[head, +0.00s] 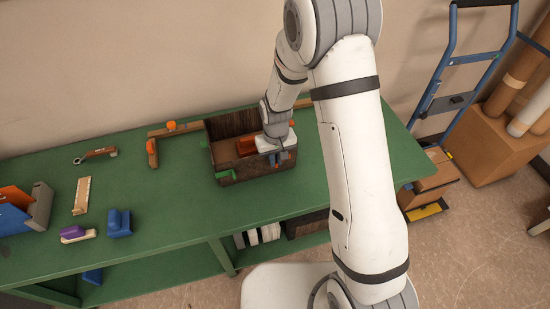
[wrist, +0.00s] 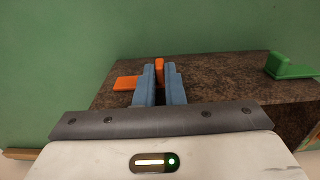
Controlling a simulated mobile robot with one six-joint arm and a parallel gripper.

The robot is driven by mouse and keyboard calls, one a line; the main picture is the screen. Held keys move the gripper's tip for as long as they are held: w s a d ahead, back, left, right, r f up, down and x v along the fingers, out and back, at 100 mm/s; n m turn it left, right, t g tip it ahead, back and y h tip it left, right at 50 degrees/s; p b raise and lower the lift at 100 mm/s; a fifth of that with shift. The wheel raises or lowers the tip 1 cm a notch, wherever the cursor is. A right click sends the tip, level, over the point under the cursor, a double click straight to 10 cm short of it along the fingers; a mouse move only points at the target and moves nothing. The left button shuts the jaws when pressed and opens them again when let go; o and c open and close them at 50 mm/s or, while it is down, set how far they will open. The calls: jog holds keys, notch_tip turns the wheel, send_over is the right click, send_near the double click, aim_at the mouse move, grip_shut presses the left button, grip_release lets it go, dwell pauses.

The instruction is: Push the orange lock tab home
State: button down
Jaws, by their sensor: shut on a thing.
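My gripper (wrist: 160,70) has its two blue fingers shut on the upright part of the orange lock tab (wrist: 160,66). A flat orange piece (wrist: 126,82) shows just left of the fingers, beside the brown speckled face of the box (wrist: 222,76); whether it is part of the same tab I cannot tell. In the head view my gripper (head: 279,158) is at the right end of the brown open box (head: 235,174) on the green bench. The tab itself is hidden there by my arm and gripper.
Orange material (head: 246,146) lies inside the box. A green tab (wrist: 290,66) sits on the box's speckled face. Wooden pieces with orange knobs (head: 171,126), a wrench (head: 95,155) and blue blocks (head: 119,223) lie to the left on the bench (head: 160,195). A hand truck (head: 460,70) stands right.

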jog(key=shift+w+d+b, duration=0.15)
jog(key=shift+w+d, duration=0.1)
jog(key=shift+d, duration=0.45)
jog(key=shift+w+d+b, duration=0.15)
jog(key=shift+w+d, duration=0.05)
jog(key=shift+d, duration=0.45)
jog(key=c, duration=1.5)
grip_release()
jog(key=shift+r, duration=0.1)
notch_tip(320, 180, up, 5)
jog(key=p, duration=0.3)
jog(key=s+d+r+m+t+b, duration=0.1)
jog(key=s+d+r, duration=0.35)
jog(key=r, duration=0.55)
jog(key=s+d+r+m+t, duration=0.1)
jog(key=s+d+r, duration=0.3)
jog(key=r, duration=0.6)
jog(key=shift+m+t, duration=0.7)
jog(key=s+d+r, duration=0.1)
jog(key=s, duration=0.3)
jog(key=s+d+r, duration=0.1)
jog(key=s, duration=0.3)
jog(key=s+d+r, duration=0.1)
jog(key=s, duration=0.3)
jog(key=shift+r, duration=0.4)
